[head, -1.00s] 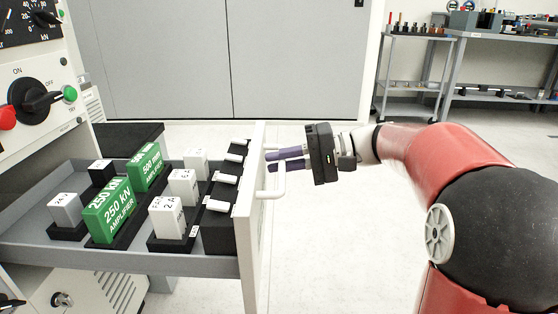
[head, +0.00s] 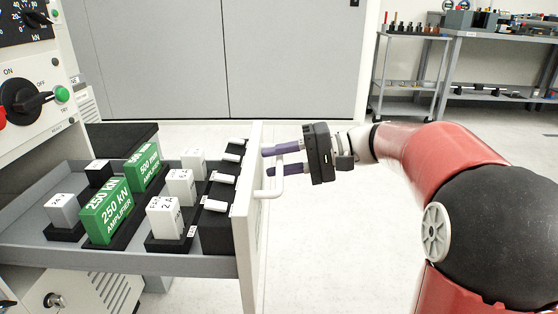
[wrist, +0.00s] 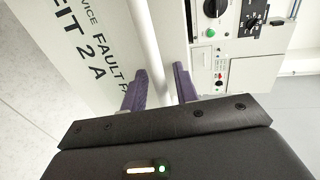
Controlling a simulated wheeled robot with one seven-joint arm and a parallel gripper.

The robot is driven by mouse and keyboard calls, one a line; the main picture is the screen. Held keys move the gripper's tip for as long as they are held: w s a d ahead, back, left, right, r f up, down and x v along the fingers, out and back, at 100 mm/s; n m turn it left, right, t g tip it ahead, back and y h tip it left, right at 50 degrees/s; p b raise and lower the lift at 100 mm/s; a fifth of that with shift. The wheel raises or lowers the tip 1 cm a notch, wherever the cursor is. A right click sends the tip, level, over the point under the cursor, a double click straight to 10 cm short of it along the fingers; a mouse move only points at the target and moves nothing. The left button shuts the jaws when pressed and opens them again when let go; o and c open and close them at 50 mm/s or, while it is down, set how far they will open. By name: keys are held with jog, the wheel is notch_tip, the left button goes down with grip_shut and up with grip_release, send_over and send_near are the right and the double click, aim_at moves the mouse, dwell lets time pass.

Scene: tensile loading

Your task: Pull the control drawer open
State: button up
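The control drawer (head: 180,263) is pulled far out of the machine cabinet. Its white front panel (head: 247,215) faces my arm and carries a white bar handle (head: 280,178), seen also in the wrist view (wrist: 147,45). My gripper (head: 270,161) is at the handle, with its purple fingers spread apart. In the wrist view the fingers (wrist: 158,85) lie on either side of the bar, with gaps visible. The head view does not show clearly whether either finger touches the bar.
The drawer holds green amplifier blocks (head: 106,211), white and grey blocks, and black holders. The machine panel (head: 30,95) with knobs stands at left. A grey cabinet (head: 290,60) and workbench (head: 500,38) are behind. Floor right of the drawer is clear.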

jog(key=p+v, duration=0.1)
jog(key=v, duration=0.6)
jog(key=shift+d, duration=0.4)
jog(key=shift+s+r, duration=0.1)
jog(key=s+a+f+h, duration=0.3)
jog(key=s+f+h, duration=0.4)
jog(key=s, duration=0.5)
jog(key=s+d+f+t+h, duration=0.4)
jog(key=s+d+f+h, duration=0.25)
jog(key=s+h, duration=0.2)
notch_tip(320, 180, up, 10)
jog(key=p, duration=1)
jog(key=shift+s+d+f+n+t+p, duration=0.2)
jog(key=shift+s+n+t+p, duration=0.1)
jog(key=shift+s+n+p, duration=0.1)
